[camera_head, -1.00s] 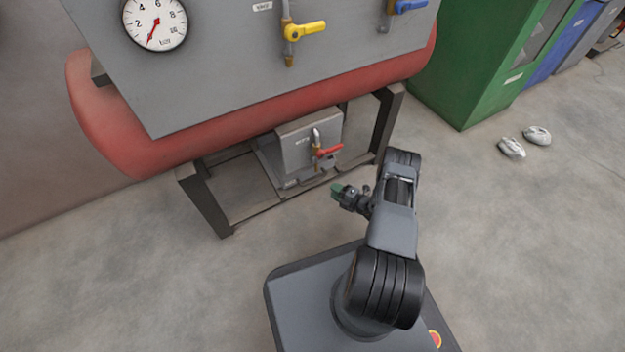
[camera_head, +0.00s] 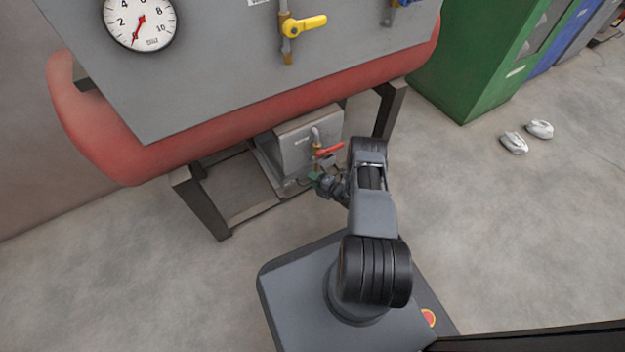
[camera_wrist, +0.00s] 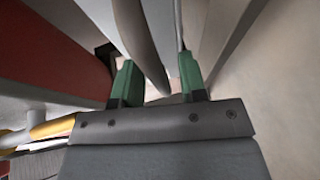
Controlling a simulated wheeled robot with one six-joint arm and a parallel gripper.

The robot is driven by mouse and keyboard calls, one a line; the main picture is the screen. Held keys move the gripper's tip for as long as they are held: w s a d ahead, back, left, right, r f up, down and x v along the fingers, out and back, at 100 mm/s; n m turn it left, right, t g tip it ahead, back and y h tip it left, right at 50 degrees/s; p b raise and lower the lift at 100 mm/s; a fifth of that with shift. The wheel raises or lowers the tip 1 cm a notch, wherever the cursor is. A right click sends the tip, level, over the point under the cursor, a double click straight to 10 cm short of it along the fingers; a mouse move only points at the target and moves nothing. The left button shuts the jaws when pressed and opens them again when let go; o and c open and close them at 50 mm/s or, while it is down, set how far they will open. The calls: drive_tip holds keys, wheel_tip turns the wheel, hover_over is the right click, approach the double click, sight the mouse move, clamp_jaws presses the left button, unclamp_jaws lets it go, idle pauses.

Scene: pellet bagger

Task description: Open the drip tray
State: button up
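A grey box (camera_head: 301,145) stands low under the red tank, with a red-handled valve (camera_head: 328,151) on its front. A low grey tray-like edge (camera_head: 268,170) shows at the foot of the box; I cannot tell how far it is shut. My gripper (camera_head: 316,180) is just below the valve, at the lower front of the box. In the wrist view, its two green fingertips (camera_wrist: 158,82) stand apart, so it is open. A curved grey bar (camera_wrist: 140,40) passes between or beyond them. Contact cannot be told. My wrist hides part of the box's lower front.
The red tank (camera_head: 230,120) and grey panel (camera_head: 220,60) hang above. Dark frame legs (camera_head: 200,205) stand either side of the box. A green cabinet (camera_head: 470,60) is at right, with white shoes (camera_head: 514,143) on the floor.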

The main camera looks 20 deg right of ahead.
clamp_jaws()
drive_tip(key=shift+s, duration=0.1)
idle(0.4)
